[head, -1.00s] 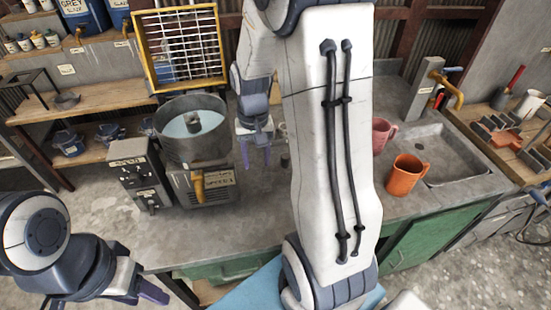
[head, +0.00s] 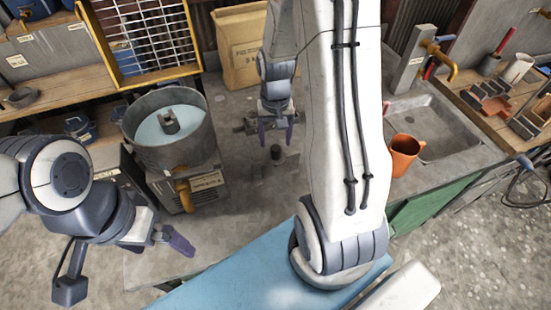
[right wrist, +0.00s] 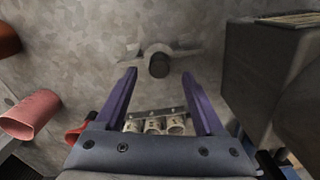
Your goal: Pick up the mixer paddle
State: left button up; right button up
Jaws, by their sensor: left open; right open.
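The mixer paddle appears to be the piece on the counter with a dark upright stub (head: 277,154) and pale flat wings, clearer in the right wrist view (right wrist: 159,64). My right gripper (head: 276,139) is open and empty, pointing down just behind the stub in the head view. In the right wrist view the stub lies beyond the fingertips, between their lines, and is not touched. My left gripper (head: 178,243) is open and empty at the lower left, in front of the mixer. My right arm covers part of the counter.
The mixer bowl (head: 178,152) with blue liquid stands left of the paddle. A rack with several white cups (right wrist: 155,123) lies behind the paddle. An orange mug (head: 403,155) is by the sink at right; a pink mug (right wrist: 30,113) shows in the wrist view. A paper sack (head: 240,45) stands behind.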

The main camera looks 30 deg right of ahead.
aim_at(276, 147)
notch_tip(276, 147, down, 4)
jog(key=shift+d+r+p, duration=0.1)
jog(key=shift+p, duration=0.6)
jog(key=shift+f, duration=0.7)
jog(key=shift+c, duration=0.3)
jog(key=c, duration=1)
jog(key=shift+w, duration=0.1)
grip_shut()
jog(key=shift+r, duration=0.15)
